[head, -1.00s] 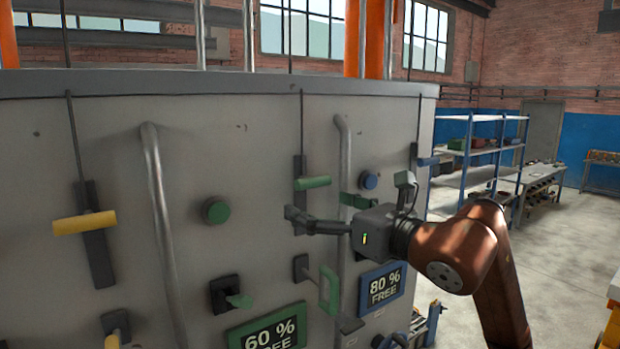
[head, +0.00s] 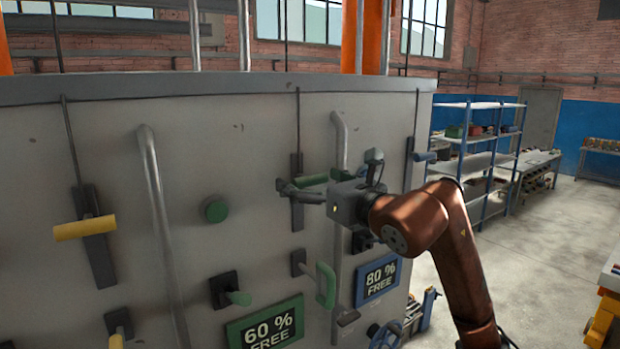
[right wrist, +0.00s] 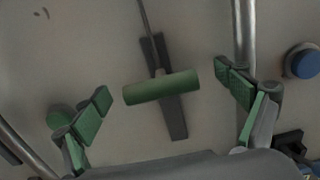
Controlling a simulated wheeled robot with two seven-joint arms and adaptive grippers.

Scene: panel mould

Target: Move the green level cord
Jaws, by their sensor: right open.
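The green level cord's handle (head: 311,180) is a green horizontal bar on a dark slotted plate on the grey panel, hanging from a thin dark cord. In the right wrist view the green handle (right wrist: 160,88) lies between the spread fingers, slightly tilted, with a visible gap on each side. My right gripper (head: 310,187) is open in front of the handle and partly covers it in the head view. Its green-padded fingers also show in the right wrist view (right wrist: 163,83). My left gripper is not in view.
A yellow handle (head: 85,227) and a blue handle (head: 425,156) hang on similar cords. A metal pipe (head: 338,135) runs close to the right of the green handle. A green button (head: 215,209), a blue button (right wrist: 302,61) and a green lever (head: 325,285) are nearby.

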